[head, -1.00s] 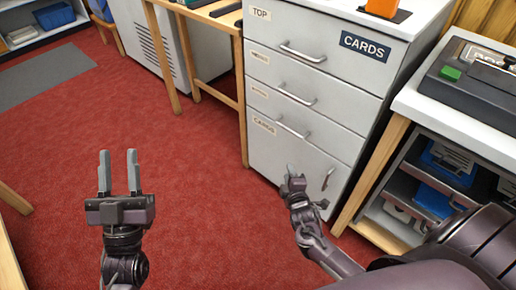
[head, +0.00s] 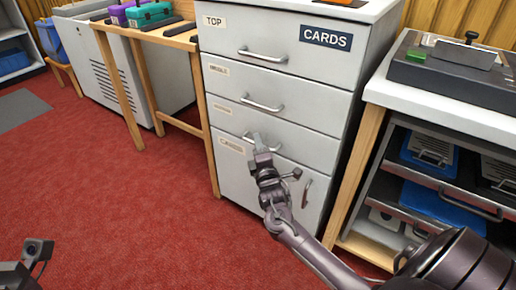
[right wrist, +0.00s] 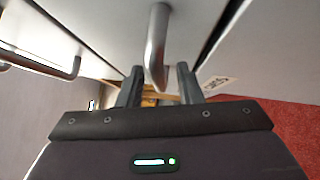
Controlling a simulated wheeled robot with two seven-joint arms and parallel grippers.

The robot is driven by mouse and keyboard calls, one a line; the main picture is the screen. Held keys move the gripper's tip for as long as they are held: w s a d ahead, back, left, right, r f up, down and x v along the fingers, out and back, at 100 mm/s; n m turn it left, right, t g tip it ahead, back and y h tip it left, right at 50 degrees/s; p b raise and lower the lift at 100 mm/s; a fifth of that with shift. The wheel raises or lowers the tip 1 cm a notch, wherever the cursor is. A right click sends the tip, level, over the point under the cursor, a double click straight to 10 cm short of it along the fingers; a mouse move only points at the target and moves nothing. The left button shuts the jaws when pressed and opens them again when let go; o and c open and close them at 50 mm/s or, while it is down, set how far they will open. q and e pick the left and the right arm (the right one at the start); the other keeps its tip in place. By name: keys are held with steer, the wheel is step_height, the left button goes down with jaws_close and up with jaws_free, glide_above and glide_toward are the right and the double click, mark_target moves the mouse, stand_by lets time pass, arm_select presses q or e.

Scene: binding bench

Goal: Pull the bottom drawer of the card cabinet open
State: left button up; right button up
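The card cabinet (head: 345,75) is pale grey, with drawer fronts labelled from TOP downwards and a lowest front with an upright handle (head: 307,192). The bottom drawer (head: 310,145) is the third front down and looks shut. My right gripper (head: 262,143) is at its bar handle, mostly hiding it in the head view. In the right wrist view the bottom drawer's handle (right wrist: 157,45) runs between the two open fingers of my right gripper (right wrist: 158,86), with gaps on both sides. Only a dark part of my left arm shows at the lower left; its fingers are out of view.
A wooden-legged table (head: 135,35) stands left of the cabinet. A white-topped bench (head: 430,108) with a shelf of trays stands close on the right. Red carpet (head: 120,200) in front of the cabinet is clear.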

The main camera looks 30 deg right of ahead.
steer(key=shift+w+d, duration=0.1)
steer(key=shift+w, duration=0.05)
steer(key=shift+c, duration=0.2)
jaws_close()
